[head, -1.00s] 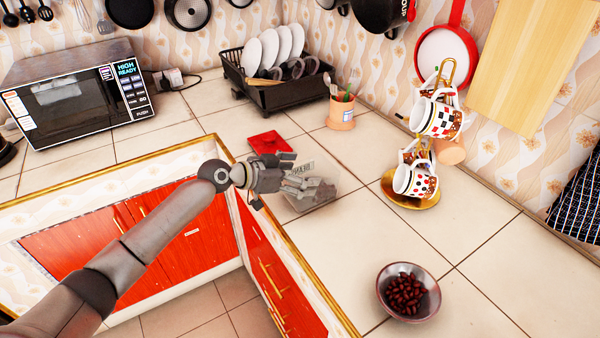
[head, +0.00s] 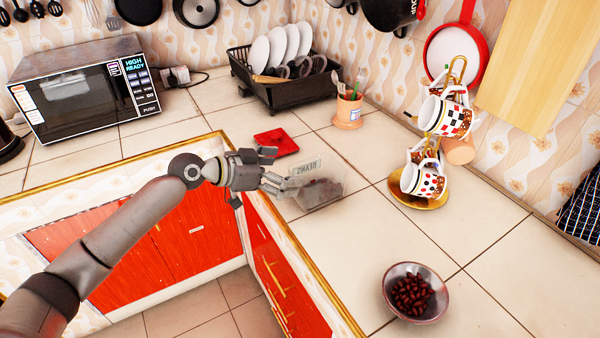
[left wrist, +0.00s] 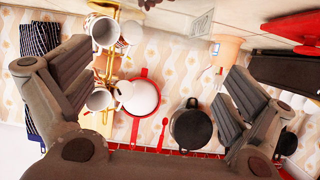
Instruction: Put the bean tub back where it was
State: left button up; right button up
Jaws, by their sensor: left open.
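The bean tub (head: 320,190) is a clear box with a BEANS label and dark beans inside. It stands on the counter right of my left gripper, near the counter's inner edge. My left gripper (head: 275,168) is open, its fingers pointing at the tub. The lower finger overlaps the tub's left side in the head view; I cannot tell if it touches. In the left wrist view the label (left wrist: 202,23) shows beyond the spread fingers, while the clear walls are hard to make out. My right gripper is not in view.
A red lid-like square (head: 276,142) lies behind the gripper. A bowl of beans (head: 415,292) is at the front right. A mug tree (head: 432,165), a utensil pot (head: 348,112) and a dish rack (head: 285,85) stand further back. The counter between tub and bowl is clear.

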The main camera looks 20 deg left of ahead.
pick_arm(q)
jog(key=shift+b+v, duration=0.45)
jog(key=shift+v, duration=2.15)
